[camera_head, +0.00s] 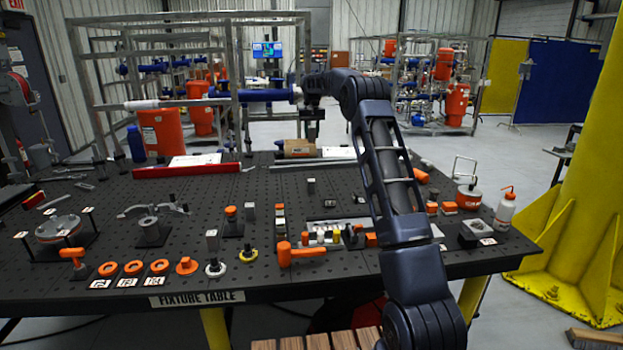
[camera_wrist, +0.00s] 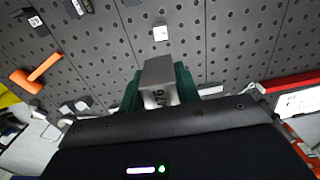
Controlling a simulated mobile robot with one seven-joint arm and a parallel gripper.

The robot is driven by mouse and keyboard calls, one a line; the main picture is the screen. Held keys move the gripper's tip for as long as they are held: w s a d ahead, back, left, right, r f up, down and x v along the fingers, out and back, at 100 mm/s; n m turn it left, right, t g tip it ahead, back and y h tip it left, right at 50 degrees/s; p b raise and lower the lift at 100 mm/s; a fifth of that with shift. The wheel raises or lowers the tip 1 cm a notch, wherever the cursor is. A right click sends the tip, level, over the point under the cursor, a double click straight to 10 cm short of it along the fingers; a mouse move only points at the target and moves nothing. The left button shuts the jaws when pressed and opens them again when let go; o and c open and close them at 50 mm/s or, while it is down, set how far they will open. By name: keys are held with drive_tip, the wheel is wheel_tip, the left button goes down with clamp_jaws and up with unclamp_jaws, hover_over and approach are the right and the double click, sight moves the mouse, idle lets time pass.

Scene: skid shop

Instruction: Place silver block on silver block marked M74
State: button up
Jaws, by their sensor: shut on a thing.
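My gripper (camera_head: 312,133) hangs above the back middle of the fixture table (camera_head: 110,215). In the wrist view my gripper (camera_wrist: 158,88) has its green fingers closed on the two sides of a silver block (camera_wrist: 158,72). The dark marking on the block's near face seems to end in 76. In the head view the held block cannot be made out clearly. A small silver block (camera_head: 311,187) stands on the table below and apart from my gripper.
An orange hammer (camera_head: 300,252) lies near the front. A red bar (camera_head: 187,171) lies at the back left. A tray of small parts (camera_head: 335,232) is right of centre. Orange rings (camera_head: 134,267) lie front left. Bare perforated tabletop surrounds the small block below my gripper.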

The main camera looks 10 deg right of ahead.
wheel_tip(320, 180, down, 19)
drive_tip(key=shift+f, duration=0.1)
idle(0.5)
drive_tip(key=o, duration=1.1)
